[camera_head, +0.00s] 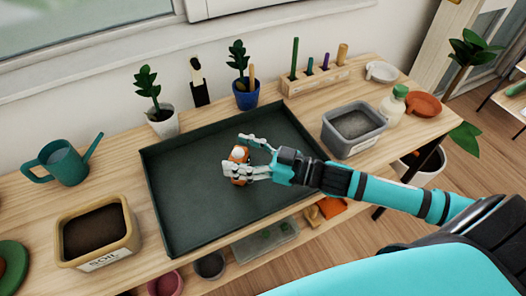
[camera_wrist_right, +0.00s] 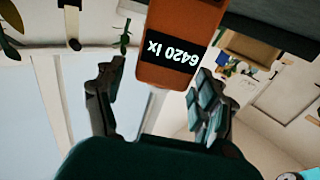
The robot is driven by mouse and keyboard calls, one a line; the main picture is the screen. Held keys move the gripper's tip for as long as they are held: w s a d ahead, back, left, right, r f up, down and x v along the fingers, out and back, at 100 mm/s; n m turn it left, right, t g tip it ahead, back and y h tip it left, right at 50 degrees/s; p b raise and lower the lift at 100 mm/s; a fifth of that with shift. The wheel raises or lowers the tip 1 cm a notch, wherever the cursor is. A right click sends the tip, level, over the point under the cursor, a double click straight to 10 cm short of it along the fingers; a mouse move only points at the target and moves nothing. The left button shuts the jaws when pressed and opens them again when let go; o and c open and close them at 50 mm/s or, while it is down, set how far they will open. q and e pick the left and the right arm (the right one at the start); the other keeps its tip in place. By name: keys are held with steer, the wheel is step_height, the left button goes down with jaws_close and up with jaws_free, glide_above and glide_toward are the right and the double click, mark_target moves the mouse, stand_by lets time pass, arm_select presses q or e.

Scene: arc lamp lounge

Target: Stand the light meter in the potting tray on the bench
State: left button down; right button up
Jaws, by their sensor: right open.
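The light meter (camera_head: 238,156) is orange with a pale top and appears upright inside the dark green potting tray (camera_head: 185,222). In the right wrist view the meter (camera_wrist_right: 166,75) shows its black display reading 6420 lx, upside down in the picture. My right gripper (camera_head: 236,152) is open, with its fingers on either side of the meter. In the wrist view a gap shows between the meter and at least the left finger. The fingers partly hide the meter in the head view, and its base contact is hard to see. My left gripper is out of view.
A soil box (camera_head: 128,238) and a teal watering can (camera_head: 62,163) stand left of the tray. A grey tub (camera_head: 352,147) is on its right. Potted plants (camera_head: 162,122) and a wooden tool rack (camera_head: 318,80) stand behind. The tray floor around the meter is clear.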

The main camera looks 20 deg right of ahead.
steer(key=v, duration=1.1)
steer(key=shift+s+d, duration=0.15)
steer(key=shift+s, duration=0.1)
steer(key=shift+d, duration=0.1)
